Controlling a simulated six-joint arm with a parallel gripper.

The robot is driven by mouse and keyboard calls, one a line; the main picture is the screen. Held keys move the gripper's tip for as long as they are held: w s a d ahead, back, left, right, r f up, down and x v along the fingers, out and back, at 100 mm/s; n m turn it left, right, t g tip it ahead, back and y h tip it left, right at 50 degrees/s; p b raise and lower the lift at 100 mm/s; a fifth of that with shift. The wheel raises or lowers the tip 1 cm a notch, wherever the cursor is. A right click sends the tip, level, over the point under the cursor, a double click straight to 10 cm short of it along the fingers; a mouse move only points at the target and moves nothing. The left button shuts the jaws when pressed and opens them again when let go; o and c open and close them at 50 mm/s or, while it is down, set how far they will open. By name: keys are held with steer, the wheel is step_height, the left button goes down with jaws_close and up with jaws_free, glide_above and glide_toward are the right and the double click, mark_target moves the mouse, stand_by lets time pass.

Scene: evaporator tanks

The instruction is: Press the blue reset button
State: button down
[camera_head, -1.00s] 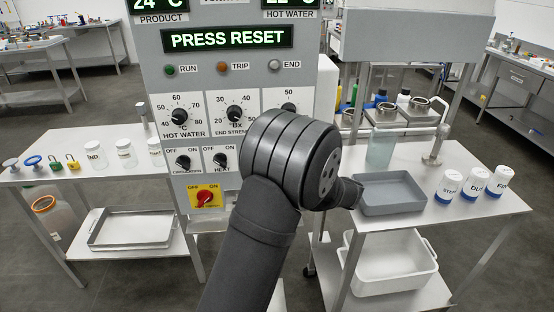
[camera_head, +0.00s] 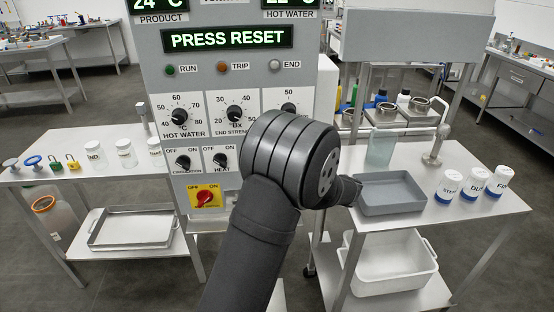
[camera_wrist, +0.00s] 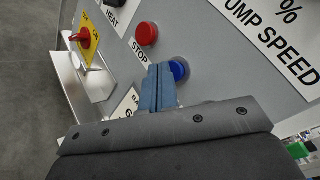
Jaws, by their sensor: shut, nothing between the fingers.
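The blue reset button (camera_wrist: 179,70) shows in the wrist view on the grey panel, below the red button (camera_wrist: 147,33) marked STOP. My gripper (camera_wrist: 158,72) is shut and empty. Its blue-grey fingertips lie right beside the blue button in the picture and cover part of its left side. I cannot tell whether they touch it. In the head view my arm hides the blue button and the fingers. The panel display (camera_head: 228,38) reads PRESS RESET.
A yellow plate with a red OFF/ON switch (camera_wrist: 87,37) sits left of the buttons. Above are dials such as the HOT WATER knob (camera_head: 179,115). A grey tray (camera_head: 391,193) and white lidded jars (camera_head: 448,187) stand on the right table, close to my arm.

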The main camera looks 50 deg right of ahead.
steer(key=shift+w+d, duration=0.25)
steer(key=shift+w, duration=0.05)
stand_by(0.6)
steer(key=shift+s+a, duration=0.6)
stand_by(0.3)
steer(key=shift+s+a, duration=1.75)
steer(key=s+a, duration=0.2)
steer(key=shift+s+a, duration=0.35)
